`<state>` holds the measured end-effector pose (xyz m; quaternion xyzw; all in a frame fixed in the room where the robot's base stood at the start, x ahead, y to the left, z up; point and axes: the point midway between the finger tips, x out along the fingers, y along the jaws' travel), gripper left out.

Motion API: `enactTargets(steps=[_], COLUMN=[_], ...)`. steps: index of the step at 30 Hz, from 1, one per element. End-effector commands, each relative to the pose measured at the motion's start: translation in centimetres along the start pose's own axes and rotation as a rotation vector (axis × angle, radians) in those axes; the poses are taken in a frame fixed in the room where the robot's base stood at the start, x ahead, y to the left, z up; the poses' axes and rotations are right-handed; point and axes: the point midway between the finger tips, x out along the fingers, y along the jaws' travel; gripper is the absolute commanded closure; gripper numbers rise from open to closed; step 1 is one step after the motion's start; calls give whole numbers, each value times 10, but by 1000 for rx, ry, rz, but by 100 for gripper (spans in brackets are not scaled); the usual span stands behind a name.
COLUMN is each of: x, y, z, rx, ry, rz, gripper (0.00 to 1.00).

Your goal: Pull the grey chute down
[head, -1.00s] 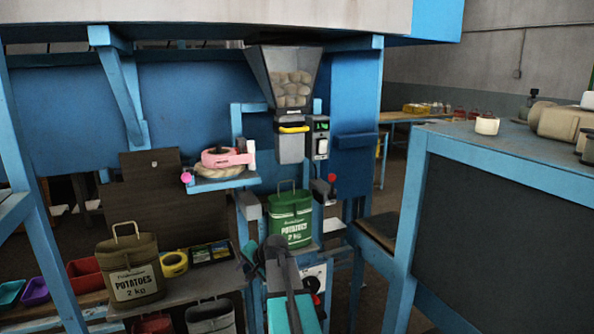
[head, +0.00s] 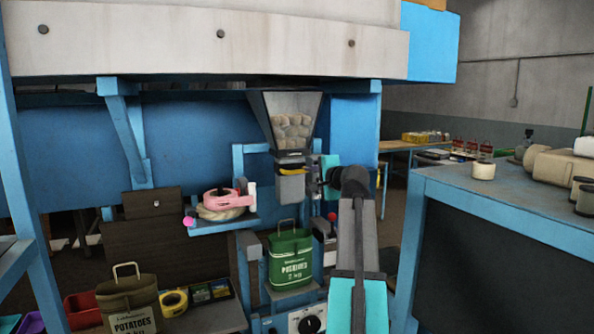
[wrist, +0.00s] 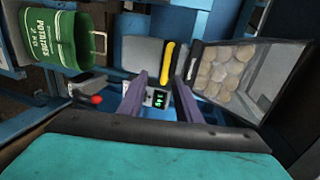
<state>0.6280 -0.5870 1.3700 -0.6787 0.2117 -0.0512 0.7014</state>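The grey chute (head: 291,188) hangs under the potato-filled hopper (head: 290,122), with a yellow bar (head: 291,171) across its top. My gripper (head: 315,178) is just right of the chute in the head view, partly hidden by my arm. In the wrist view the chute (wrist: 142,54) and its yellow bar (wrist: 167,64) lie sideways ahead. The two purple fingers of my gripper (wrist: 160,76) stand apart, with nothing between them that I see held. Whether a fingertip touches the chute I cannot tell. A green potato sack (head: 290,260) stands upright below the chute.
A control box with a green display (wrist: 158,98) is close behind the fingers. A red-knobbed lever (wrist: 95,99) is near the sack. A shelf with a pink tape roll (head: 225,200) is left of the chute. A blue-framed bench (head: 440,185) stands at right.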

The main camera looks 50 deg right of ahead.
Motion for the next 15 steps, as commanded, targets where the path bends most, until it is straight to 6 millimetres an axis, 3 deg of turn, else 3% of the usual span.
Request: enactTargets(steps=[3, 15], x=[-7, -7], y=[-13, -14], z=[-6, -6], rx=[10, 11], ry=[8, 9], rz=[-18, -19], gripper=[69, 69])
